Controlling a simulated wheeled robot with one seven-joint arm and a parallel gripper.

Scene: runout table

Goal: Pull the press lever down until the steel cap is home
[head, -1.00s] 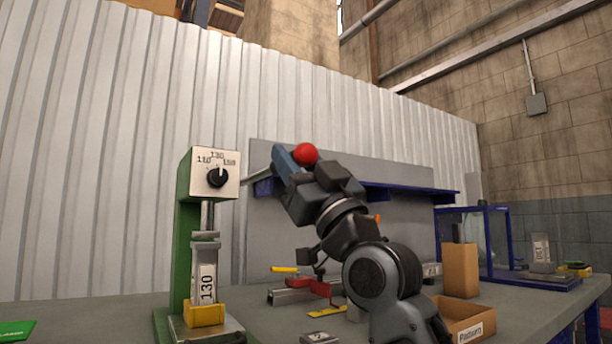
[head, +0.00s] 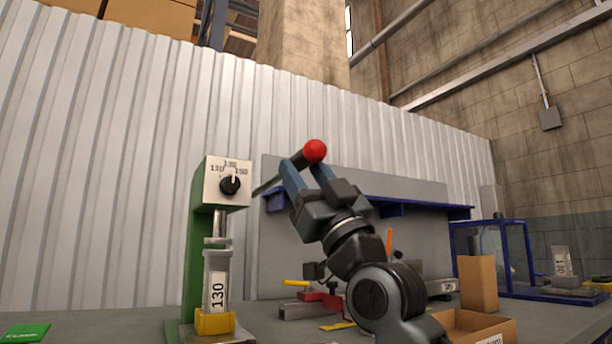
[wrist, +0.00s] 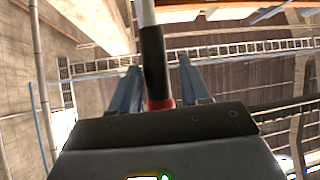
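The green press (head: 199,255) stands at left, with a dial (head: 229,184) on its white face. Its dark lever (head: 279,180) slopes up to the right and ends in a red ball (head: 315,151). Under the ram (head: 220,224) a grey part labelled 130 (head: 217,290) stands upright in a yellow holder (head: 214,322). A flat steel piece (head: 217,243) shows at its top; I cannot tell how it is seated. My gripper (head: 305,168) is open around the lever near the ball. In the wrist view the lever's dark grip (wrist: 154,65) runs between my apart fingers (wrist: 158,82).
A cardboard bin (head: 480,326) and a tall brown box (head: 477,283) stand at right. A red clamp (head: 322,298) lies behind my arm. A blue-framed enclosure (head: 515,255) is further right. A green card (head: 24,333) lies at the front left.

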